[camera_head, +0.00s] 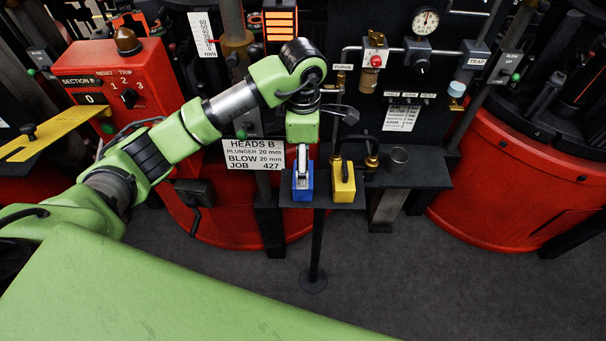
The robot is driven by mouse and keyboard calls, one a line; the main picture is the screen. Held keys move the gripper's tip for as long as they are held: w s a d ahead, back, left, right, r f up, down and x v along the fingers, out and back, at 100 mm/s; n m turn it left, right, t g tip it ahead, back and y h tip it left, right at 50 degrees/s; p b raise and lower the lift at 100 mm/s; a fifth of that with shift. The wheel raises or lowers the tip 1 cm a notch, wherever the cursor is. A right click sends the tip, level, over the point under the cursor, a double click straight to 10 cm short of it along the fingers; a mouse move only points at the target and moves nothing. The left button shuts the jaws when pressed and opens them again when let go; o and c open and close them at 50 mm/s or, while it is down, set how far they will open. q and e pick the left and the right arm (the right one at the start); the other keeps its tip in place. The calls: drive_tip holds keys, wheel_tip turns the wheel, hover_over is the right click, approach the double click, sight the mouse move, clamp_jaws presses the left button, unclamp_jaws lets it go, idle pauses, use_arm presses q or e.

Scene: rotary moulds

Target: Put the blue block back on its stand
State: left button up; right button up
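The blue block (302,194) is at the left end of a small black stand (320,204) on a thin post, beside a yellow block with a dark handle. I cannot tell whether the blue block rests on the stand or hangs just above it. My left gripper (303,168) points down directly over the blue block, its grey fingers at the block's top. The fingers and arm hide the block's upper part, so their grip on it is unclear. My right gripper is out of view.
The yellow block (343,190) stands close on the right. A dark shelf with a metal cup (398,158) is farther right. A white sign (254,155) is just left of the gripper. Red machine drums (520,190) flank the open grey floor (400,275).

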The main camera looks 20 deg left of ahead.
use_arm(q)
drive_tip(key=shift+r+b, duration=0.3)
drive_tip(key=shift+r, duration=1.8)
drive_tip(key=shift+f, duration=0.1)
